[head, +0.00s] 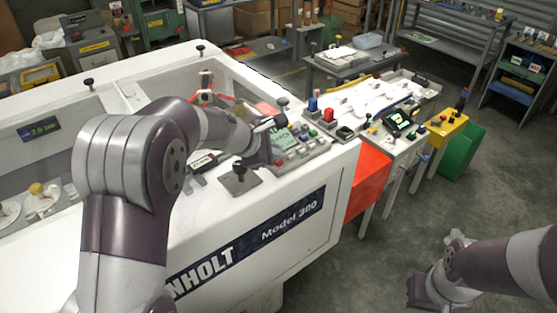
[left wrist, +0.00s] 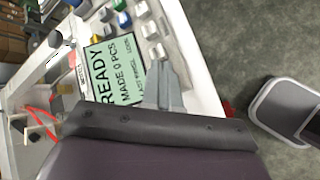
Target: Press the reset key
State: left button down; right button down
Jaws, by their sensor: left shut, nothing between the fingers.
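The control panel (head: 312,152) sits on the white machine's top at its right end. Its screen (left wrist: 117,68) is lit pale green and reads "READY" and "MADE 0 PCS". Beside the screen in the left wrist view are several pale keys (left wrist: 149,30), with blue, green and yellow ones near the top edge. I cannot read which is the reset key. My left gripper (left wrist: 167,82) is shut and empty, its fingers pointing at the panel beside the screen and the pale keys; contact cannot be told. My right gripper (head: 432,294) hangs low at the right, away from the machine.
The white machine (head: 290,225) fills the left and middle, with black knobs standing on its top. A black-handled lever plate (head: 240,180) is close to my left gripper. A bench with parts (head: 375,100) and a green bin (head: 462,152) stand beyond.

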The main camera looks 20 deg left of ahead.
aim_at(276, 163)
dwell(0.3)
pick_arm(q)
jog(key=shift+r+p, duration=0.75)
jog(key=shift+r, duration=0.05)
notch_tip(276, 163, up, 5)
jog(key=p, duration=0.4)
jog(key=shift+r, duration=0.1)
dwell(0.5)
